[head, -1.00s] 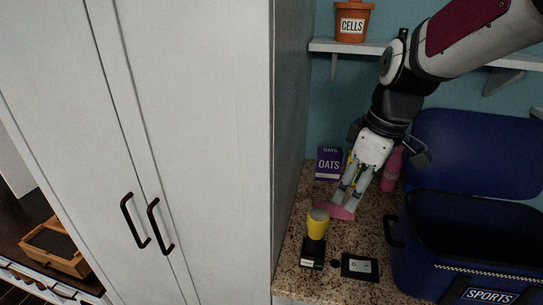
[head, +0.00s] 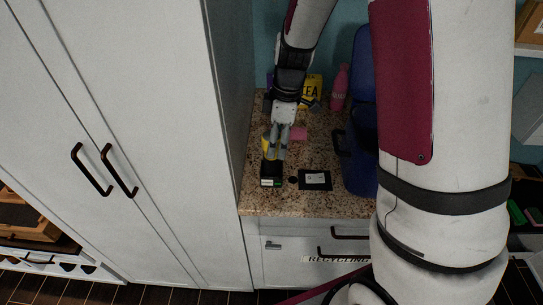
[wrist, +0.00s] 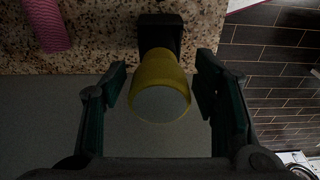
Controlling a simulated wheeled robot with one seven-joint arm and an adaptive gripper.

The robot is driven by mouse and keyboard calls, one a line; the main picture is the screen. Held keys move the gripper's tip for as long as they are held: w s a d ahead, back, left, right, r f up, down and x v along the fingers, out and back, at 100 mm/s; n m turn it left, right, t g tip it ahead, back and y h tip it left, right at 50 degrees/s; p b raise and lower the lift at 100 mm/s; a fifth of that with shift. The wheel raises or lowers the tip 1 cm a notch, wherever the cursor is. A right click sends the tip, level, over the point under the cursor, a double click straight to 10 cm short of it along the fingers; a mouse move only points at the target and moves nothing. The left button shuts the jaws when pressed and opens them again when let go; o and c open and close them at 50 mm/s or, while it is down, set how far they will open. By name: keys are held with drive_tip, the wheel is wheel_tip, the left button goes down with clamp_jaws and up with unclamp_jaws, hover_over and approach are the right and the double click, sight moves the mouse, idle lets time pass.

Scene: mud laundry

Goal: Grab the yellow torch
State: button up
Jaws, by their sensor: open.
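The yellow torch (head: 265,144) stands on the granite counter near its left end, with a black block-like part (head: 271,173) below the yellow. My gripper (head: 280,152) points down at it and partly hides it in the head view. In the wrist view the torch's yellow head (wrist: 160,68) with a round grey end lies between the two open fingers of my gripper (wrist: 160,85). A gap shows on each side, so the fingers do not appear to touch it. The black part (wrist: 160,32) shows beyond the yellow head.
The tall white cabinet (head: 110,120) stands close on the left. A blue cooler (head: 359,160) is on the right, partly behind my arm.

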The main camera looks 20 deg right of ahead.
drive_tip(key=shift+w+a+f+p, duration=0.1)
drive_tip(key=shift+a+f+p, duration=0.1)
drive_tip(key=shift+f, duration=0.7)
drive_tip(key=shift+w+a+f+p, duration=0.1)
drive_tip(key=shift+a+f+p, duration=0.15)
drive_tip(key=shift+f, duration=0.7)
drive_tip(key=shift+w+a+f+p, duration=0.1)
drive_tip(key=shift+a+f+p, duration=0.1)
drive_tip(key=shift+f, duration=0.7)
